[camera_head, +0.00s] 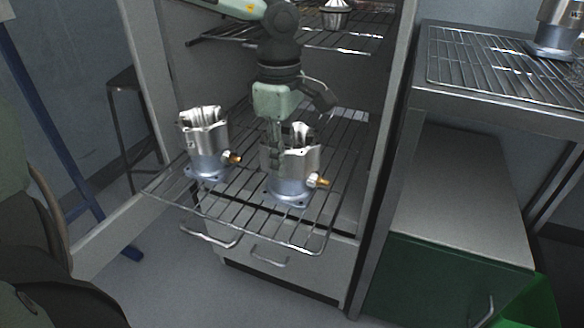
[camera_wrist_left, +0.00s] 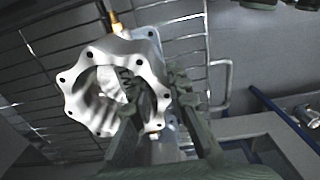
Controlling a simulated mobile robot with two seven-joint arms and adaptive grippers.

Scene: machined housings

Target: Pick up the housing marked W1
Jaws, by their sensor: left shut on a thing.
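Two silver machined housings stand upright on the pulled-out wire rack: a left housing (camera_head: 208,150) and a right housing (camera_head: 291,180), each with a brass fitting low on its right side. My left gripper (camera_head: 276,148) reaches down from above and is shut on the wall of the right housing, its fingers hiding part of that rim. In the left wrist view the gripped housing (camera_wrist_left: 98,72) shows its open flanged top with bolt holes, and my gripper fingers (camera_wrist_left: 155,108) straddle its wall. A dark mark shows on the wall there, but I cannot read it. My right gripper is not in view.
The wire rack (camera_head: 225,208) juts out of an open cabinet. Above it, an upper shelf (camera_head: 350,42) holds another metal part (camera_head: 336,15). At right, a bench rack (camera_head: 490,68) carries another housing (camera_head: 553,35). The cabinet's side post (camera_head: 395,120) stands close to the right.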

